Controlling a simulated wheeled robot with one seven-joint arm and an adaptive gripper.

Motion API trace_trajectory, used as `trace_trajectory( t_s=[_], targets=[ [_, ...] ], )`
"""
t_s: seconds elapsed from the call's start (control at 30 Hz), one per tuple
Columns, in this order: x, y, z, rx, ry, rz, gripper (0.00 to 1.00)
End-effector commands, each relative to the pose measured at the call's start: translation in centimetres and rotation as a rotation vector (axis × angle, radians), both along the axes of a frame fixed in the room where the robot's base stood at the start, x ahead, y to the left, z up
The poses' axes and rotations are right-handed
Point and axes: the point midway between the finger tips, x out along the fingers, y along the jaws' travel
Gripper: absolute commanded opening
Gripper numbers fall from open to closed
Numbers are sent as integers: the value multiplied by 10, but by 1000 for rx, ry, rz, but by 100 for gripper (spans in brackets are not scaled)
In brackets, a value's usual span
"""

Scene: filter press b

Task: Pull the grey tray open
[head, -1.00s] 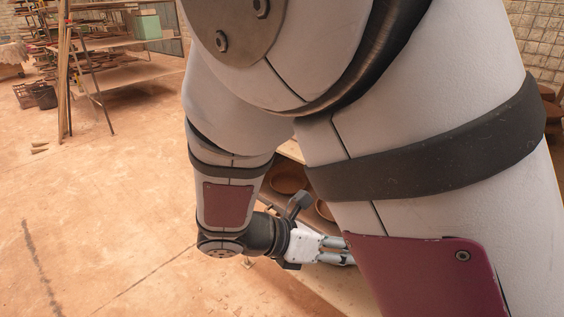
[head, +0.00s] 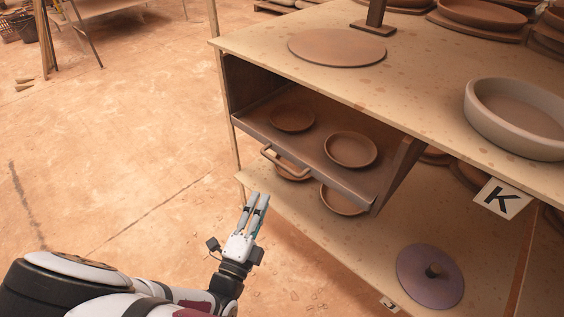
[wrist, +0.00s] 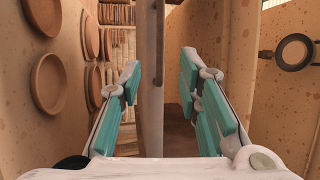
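The grey tray (head: 318,165) sits in a box-like bay under the worktop and carries two brown clay dishes. Its bar handle (head: 285,163) is on the front edge. My gripper (head: 258,197) is in front of the tray, apart from the handle and lower in the picture. Its fingers are apart and hold nothing. The wrist view shows the open fingers (wrist: 160,85) with teal pads on both sides. A grey strip stands upright in the picture between and beyond them; whether it is the handle or the tray's edge is hard to tell.
The worktop (head: 440,110) above bears a flat clay disc (head: 337,47) and a pale round dish (head: 515,118). A lower shelf (head: 330,250) holds clay dishes and a purple lid (head: 430,276). A K sign (head: 503,199) hangs at right.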

Motion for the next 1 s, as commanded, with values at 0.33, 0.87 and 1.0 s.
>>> trace_trajectory(
  t_s=[0.33,0.87,1.0],
  targets=[
    [57,-17,10,4,-2,-8,31],
    [124,-35,24,5,0,-6,31],
    [127,-35,25,5,0,-5,31]
  ],
)
